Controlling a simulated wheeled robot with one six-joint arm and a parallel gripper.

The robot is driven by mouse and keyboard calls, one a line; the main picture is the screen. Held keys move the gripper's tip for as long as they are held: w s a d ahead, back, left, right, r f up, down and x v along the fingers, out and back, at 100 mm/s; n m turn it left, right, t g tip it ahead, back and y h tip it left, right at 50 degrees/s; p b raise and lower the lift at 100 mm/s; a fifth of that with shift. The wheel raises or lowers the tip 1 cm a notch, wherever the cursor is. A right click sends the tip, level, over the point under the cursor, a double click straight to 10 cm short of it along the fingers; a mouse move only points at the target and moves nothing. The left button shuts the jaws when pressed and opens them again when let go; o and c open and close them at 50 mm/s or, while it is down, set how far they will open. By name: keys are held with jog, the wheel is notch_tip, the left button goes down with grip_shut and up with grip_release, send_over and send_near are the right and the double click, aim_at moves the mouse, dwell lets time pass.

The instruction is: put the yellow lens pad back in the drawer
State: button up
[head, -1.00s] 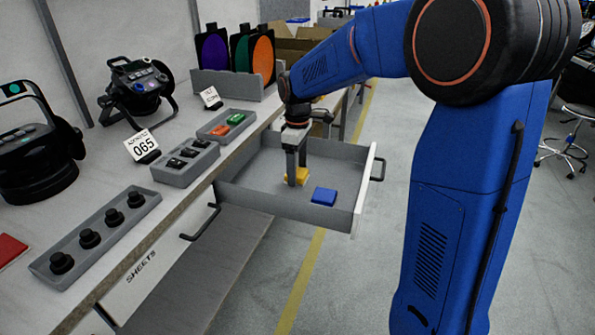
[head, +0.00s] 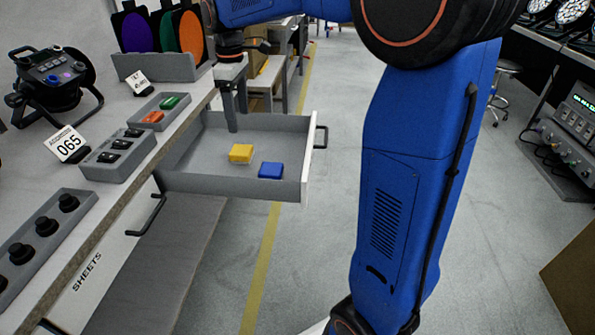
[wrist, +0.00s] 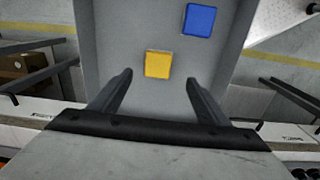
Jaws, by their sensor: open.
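The yellow lens pad (head: 241,153) lies on the floor of the open drawer (head: 190,180). A blue pad (head: 271,170) lies in the same drawer, apart from it, nearer the drawer front. Both show in the wrist view, the yellow pad (wrist: 158,64) below and left of the blue pad (wrist: 200,20). My gripper (head: 232,128) is above the drawer, behind the yellow pad in the head view. In the wrist view its two fingers (wrist: 158,82) are spread wide with nothing between them, and the yellow pad lies just beyond their tips.
The bench beside the drawer holds a tray with orange and green pieces (head: 160,111), a tray of black pieces (head: 120,154) and a tray of black knobs (head: 45,228). Colour filters (head: 160,38) stand in a rack behind. The floor right of the drawer is clear.

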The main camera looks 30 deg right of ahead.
jog(key=s+d+f+m+t, duration=0.1)
jog(key=s+d+f+m, duration=0.1)
jog(key=s, duration=0.8)
jog(key=s+d+f+m+t, duration=0.2)
jog(key=s+m, duration=0.3)
jog(key=s, duration=0.6)
jog(key=s+d+f+m+t, duration=0.1)
jog(key=s+d+f+m, duration=0.1)
jog(key=s, duration=0.9)
notch_tip(320, 180, down, 2)
jog(key=shift+s+d+m+t, duration=0.2)
jog(key=shift+d+m+t, duration=0.1)
jog(key=shift+m, duration=0.5)
